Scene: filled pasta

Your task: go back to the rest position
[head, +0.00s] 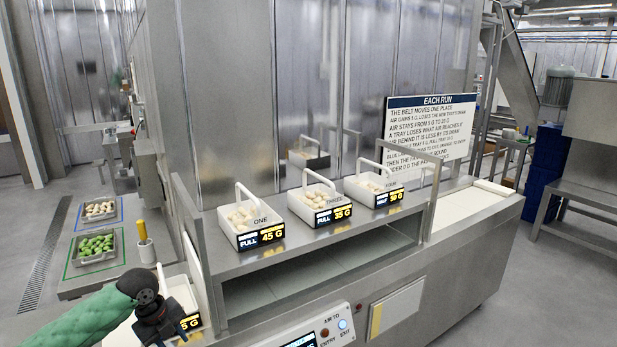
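My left gripper (165,325) is low at the left, at the end of the green-sleeved arm. It overlaps a white handled tray whose dark label (190,322) ends in "5 G". Its fingers are dark and partly cut off, so I cannot tell whether they are open or touch that tray. My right gripper is not in view. On the steel machine top stand the white tray ONE (236,241), labelled FULL 45 G, the tray THREE (313,224), labelled FULL 35 G, and a third tray (371,203) at the right. All hold pale pasta.
A side table at the left holds a tray of pale pieces (99,216), a tray of green pieces (95,259) and a yellow-topped white cylinder (145,244). An EACH RUN sign (427,128) stands behind the machine. A control panel (312,333) is on the machine's front.

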